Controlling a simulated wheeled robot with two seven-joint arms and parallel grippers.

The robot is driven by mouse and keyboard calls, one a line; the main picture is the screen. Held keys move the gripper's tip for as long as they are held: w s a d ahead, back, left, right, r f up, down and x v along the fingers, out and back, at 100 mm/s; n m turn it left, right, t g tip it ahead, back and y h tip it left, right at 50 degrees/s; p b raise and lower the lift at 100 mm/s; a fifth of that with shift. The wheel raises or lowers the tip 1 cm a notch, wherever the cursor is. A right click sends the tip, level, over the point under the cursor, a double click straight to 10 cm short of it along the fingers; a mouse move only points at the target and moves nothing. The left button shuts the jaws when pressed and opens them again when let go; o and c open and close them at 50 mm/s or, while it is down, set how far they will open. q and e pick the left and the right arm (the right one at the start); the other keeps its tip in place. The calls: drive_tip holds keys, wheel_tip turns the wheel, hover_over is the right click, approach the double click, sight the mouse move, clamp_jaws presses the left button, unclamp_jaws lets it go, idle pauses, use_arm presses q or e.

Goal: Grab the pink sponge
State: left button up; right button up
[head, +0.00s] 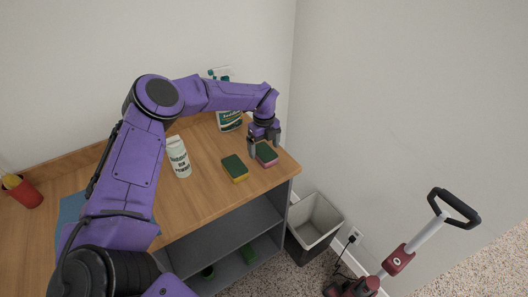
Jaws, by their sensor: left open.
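The pink sponge (267,156), with a dark green top and a pink lower layer, lies near the right front corner of the wooden shelf top (210,198). My left gripper (264,146) is open and points down over the back part of this sponge, hiding some of it. I cannot tell whether the fingers touch it. A similar sponge with a yellow lower layer (236,170) lies just to the left. My right gripper is not in view.
A white canister (179,158) and a spray bottle (229,120) stand behind and left of the sponges. A red cup (24,192) is at far left. A grey bin (315,222) and a red vacuum (397,262) stand on the floor at right.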

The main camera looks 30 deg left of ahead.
sight(264, 151)
use_arm(q)
drive_tip(key=shift+w+f, duration=0.1)
drive_tip(key=shift+f, duration=1.4)
drive_tip(key=c, duration=1)
drive_tip(key=shift+r, duration=0.1)
